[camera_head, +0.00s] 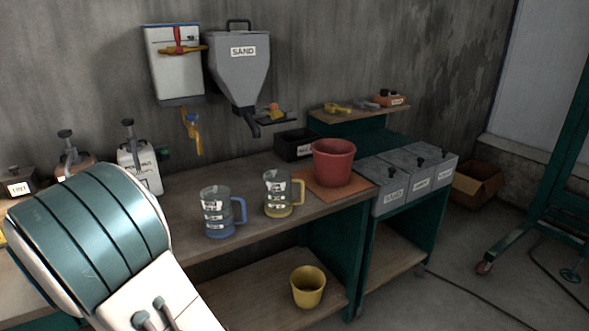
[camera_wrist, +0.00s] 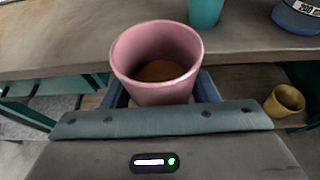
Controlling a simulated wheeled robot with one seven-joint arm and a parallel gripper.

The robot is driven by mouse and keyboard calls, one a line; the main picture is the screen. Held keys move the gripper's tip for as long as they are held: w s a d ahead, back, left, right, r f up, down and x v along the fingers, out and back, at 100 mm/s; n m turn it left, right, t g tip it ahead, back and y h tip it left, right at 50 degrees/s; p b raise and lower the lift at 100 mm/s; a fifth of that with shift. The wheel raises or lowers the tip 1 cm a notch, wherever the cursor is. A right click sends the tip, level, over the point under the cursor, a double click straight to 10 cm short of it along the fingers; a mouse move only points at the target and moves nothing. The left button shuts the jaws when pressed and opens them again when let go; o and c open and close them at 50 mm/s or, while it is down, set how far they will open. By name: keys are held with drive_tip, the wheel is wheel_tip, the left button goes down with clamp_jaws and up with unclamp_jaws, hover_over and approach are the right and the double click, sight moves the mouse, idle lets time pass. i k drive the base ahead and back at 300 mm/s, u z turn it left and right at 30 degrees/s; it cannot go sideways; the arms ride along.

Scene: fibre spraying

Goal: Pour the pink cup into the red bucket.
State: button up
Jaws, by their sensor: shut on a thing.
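In the wrist view my gripper (camera_wrist: 155,101) is shut on the pink cup (camera_wrist: 150,92). The cup is upright, with its open top towards the camera and brown contents (camera_wrist: 160,70) inside. It is in front of the bench's front edge. The red bucket (camera_head: 333,164) stands upright on an orange-brown mat (camera_head: 338,196) at the right end of the bench in the head view. The bucket's inside is mostly hidden. In the head view my arm fills the lower left; my gripper and the pink cup are out of that view.
Jugs with a blue handle (camera_head: 217,211) and a yellow handle (camera_head: 279,194) stand on the bench left of the bucket. A teal cup (camera_wrist: 206,12) is behind the pink cup. A yellow bucket (camera_head: 308,287) sits on the lower shelf. Grey lidded bins (camera_head: 392,190) stand right of the bucket.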

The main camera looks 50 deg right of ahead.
sight(333, 157)
drive_tip(key=z, duration=3.55)
drive_tip(key=k, duration=0.6)
drive_tip(key=u, duration=1.45)
drive_tip(key=i, duration=1)
